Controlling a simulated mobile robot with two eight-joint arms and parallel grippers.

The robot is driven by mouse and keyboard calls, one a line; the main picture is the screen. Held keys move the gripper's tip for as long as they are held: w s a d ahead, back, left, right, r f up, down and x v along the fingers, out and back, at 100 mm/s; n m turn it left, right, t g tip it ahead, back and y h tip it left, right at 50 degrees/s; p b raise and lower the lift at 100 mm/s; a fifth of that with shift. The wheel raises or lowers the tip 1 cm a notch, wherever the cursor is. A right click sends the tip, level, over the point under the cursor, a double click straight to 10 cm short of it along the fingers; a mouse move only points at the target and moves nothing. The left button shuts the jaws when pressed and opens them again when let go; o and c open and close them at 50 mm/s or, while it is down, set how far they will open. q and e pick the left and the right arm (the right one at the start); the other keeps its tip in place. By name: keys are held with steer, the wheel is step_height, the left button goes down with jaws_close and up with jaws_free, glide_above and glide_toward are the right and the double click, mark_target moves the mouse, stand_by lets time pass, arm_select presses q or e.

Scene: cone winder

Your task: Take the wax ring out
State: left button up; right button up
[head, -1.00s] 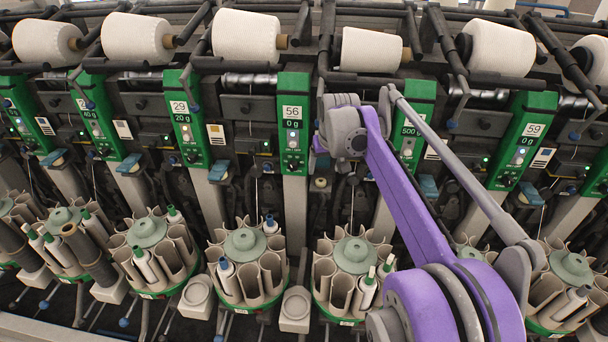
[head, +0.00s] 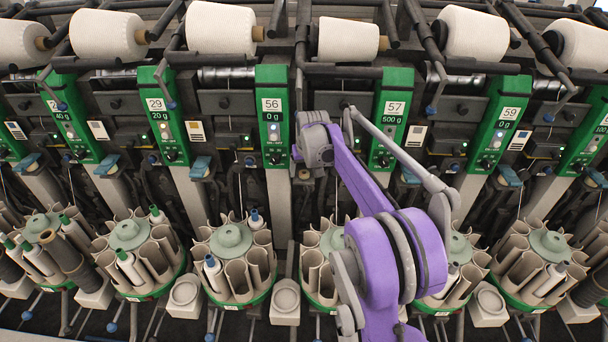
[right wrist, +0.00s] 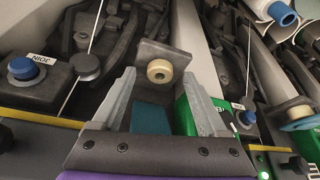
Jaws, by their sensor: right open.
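The wax ring, a small cream ring (right wrist: 153,71) with a darker centre, sits on a grey-brown bracket (right wrist: 172,55) in the right wrist view. My right gripper (right wrist: 158,76) is open, its two grey fingers to the left and right of the ring. The ring shows in the gap towards the fingertips, and I cannot tell whether it is fully between them. In the head view my right gripper (head: 299,158) is at the winding unit between the green panels 56 (head: 272,115) and 57 (head: 393,118). My left gripper is not in view.
A blue button marked JOIN (right wrist: 22,68) lies left of the fingers. Dark levers and a thin white yarn surround the bracket. A similar ring (right wrist: 299,112) is on the neighbouring unit at right. Below, bobbin magazines (head: 231,262) stand in a row; white cones (head: 348,40) hang above.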

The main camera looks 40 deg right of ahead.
steer(key=shift+f, duration=0.1)
jaws_close()
stand_by(0.3)
